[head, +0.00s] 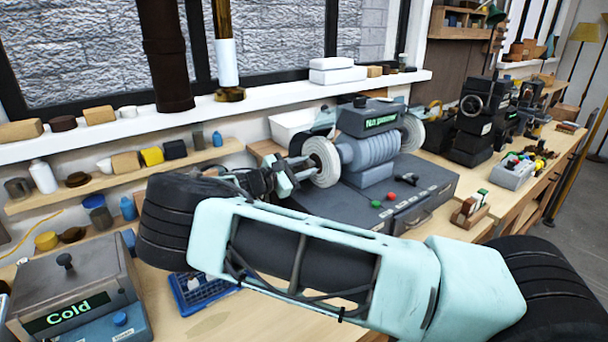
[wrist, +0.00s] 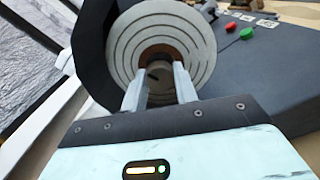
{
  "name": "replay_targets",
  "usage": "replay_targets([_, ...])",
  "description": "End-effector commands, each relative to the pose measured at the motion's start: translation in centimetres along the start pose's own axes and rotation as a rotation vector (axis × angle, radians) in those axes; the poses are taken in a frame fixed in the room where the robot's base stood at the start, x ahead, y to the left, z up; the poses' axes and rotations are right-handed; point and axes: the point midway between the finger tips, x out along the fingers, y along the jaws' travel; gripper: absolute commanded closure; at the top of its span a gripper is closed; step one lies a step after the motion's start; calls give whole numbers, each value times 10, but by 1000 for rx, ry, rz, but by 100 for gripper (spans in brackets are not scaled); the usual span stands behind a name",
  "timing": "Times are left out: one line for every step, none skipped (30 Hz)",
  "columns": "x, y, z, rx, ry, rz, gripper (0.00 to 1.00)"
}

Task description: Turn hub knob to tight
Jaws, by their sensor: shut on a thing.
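The hub knob (wrist: 160,75) is a small grey-brown round knob with a dark mark, at the centre of a pale ringed buffing wheel (wrist: 200,40) in the wrist view. My gripper (wrist: 158,72) is shut on the knob, one finger on each side. In the head view my gripper (head: 298,170) is at the left face of the left wheel (head: 323,160) of the grey bench machine (head: 368,150). The knob is hidden there by the gripper. I cannot read any tight mark.
The machine's base (head: 420,182) carries red and green buttons. A green-lit display tops the machine. A box reading "Cold" (head: 75,290) and a blue tray (head: 200,290) are at the left on the bench. A shelf (head: 130,170) with jars runs behind my arm.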

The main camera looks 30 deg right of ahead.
Motion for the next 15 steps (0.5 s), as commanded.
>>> replay_targets([-1, -3, -5, 45, 1, 1, 94])
replay_targets([-1, -3, -5, 73, 1, 1, 94])
replay_targets([-1, -3, -5, 111, 1, 0, 94])
replay_targets([-1, -3, -5, 139, 0, 0, 94])
replay_targets([-1, -3, -5, 168, 0, 0, 94])
replay_targets([-1, -3, -5, 207, 0, 0, 94])
replay_targets([-1, -3, -5, 236, 0, 0, 94])
replay_targets([-1, -3, -5, 264, 0, 0, 94])
replay_targets([-1, -3, -5, 302, 0, 0, 94])
replay_targets([-1, -3, -5, 331, 0, 0, 94])
replay_targets([-1, -3, -5, 360, 0, 0, 94])
replay_targets([-1, -3, -5, 398, 0, 0, 94])
replay_targets([-1, -3, -5, 426, 1, 0, 94])
replay_targets([-1, -3, -6, 454, 1, 0, 94])
replay_targets([-1, -3, -5, 493, 1, 0, 94])
